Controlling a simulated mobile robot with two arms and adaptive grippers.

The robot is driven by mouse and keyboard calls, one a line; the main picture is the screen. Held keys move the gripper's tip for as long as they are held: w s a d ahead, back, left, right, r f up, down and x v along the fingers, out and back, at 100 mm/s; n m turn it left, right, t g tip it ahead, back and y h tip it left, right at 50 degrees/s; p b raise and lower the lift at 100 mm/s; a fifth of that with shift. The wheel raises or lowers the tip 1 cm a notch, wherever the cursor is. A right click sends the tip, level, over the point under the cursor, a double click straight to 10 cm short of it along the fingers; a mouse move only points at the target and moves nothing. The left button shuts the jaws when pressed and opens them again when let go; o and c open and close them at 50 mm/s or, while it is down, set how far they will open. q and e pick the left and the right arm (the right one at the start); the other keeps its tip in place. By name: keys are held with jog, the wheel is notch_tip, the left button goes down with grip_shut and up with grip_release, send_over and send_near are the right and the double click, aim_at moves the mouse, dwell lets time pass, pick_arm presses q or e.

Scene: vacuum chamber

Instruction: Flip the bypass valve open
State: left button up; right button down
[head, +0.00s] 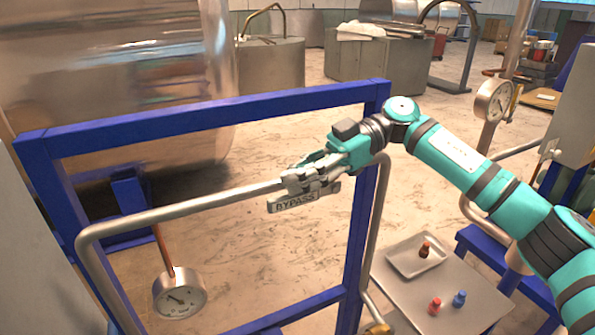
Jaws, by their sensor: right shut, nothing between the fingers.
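The bypass valve (304,198) sits on a grey horizontal pipe (190,207) in front of a blue frame. A plate lettered "BYPASS" hangs just below the pipe there. My right gripper (312,180) is at the valve, with its fingers shut and nothing between them. The fingers overlap the valve in the picture and hide most of its body and handle, so I cannot tell the handle's position or whether they touch it. My left gripper is not in view.
The blue frame (220,115) stands around the pipe. A pressure gauge (180,293) is at lower left, another gauge (494,101) at right. A table (395,300) at lower right holds a tray (402,266) and small red and blue items. A large metal tank (110,70) fills the upper left.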

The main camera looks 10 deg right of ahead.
jog(key=shift+r+p, duration=0.5)
jog(key=shift+r, duration=0.05)
notch_tip(320, 180, up, 3)
jog(key=shift+d+r+p, duration=0.1)
jog(key=shift+r+p, duration=0.1)
jog(key=shift+p, duration=0.6)
jog(key=d+b, duration=0.1)
jog(key=w+d+b, duration=0.1)
jog(key=shift+w+d, duration=0.1)
jog(key=shift+d, duration=0.3)
jog(key=b+v, duration=0.2)
jog(key=v, duration=0.4)
jog(key=shift+d, duration=0.3)
jog(key=shift+w+d+r, duration=0.1)
jog(key=shift+r, duration=0.05)
